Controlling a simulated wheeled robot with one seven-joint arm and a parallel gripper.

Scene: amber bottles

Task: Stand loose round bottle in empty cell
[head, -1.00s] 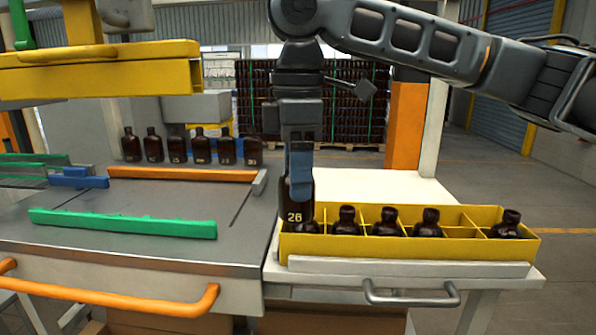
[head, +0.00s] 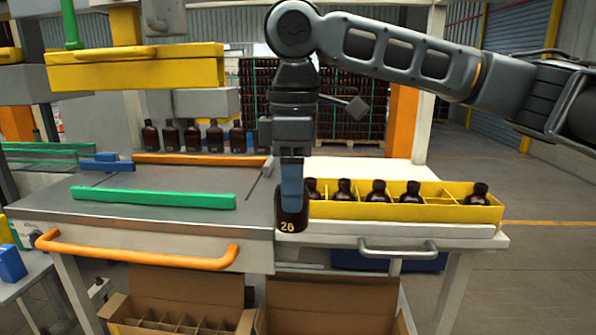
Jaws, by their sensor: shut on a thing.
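My gripper (head: 291,190) points down with its blue fingers shut on a dark amber bottle (head: 291,221) marked 26. The fingers hide the bottle's upper part. The bottle hangs roughly upright at the left end of the yellow crate (head: 400,212), overlapping the crate's left edge in the picture. The crate holds several dark bottles, one of them (head: 410,192) just left of a gap that shows no bottle (head: 440,196). Right of this gap, another bottle (head: 478,194) stands in the end cell, looking slightly tilted.
A row of amber bottles (head: 215,137) stands at the back of the grey worktable (head: 150,222). A green bar (head: 155,197) and an orange rail (head: 200,160) lie across it. Open cardboard boxes (head: 180,310) sit below. The white surface behind the crate is clear.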

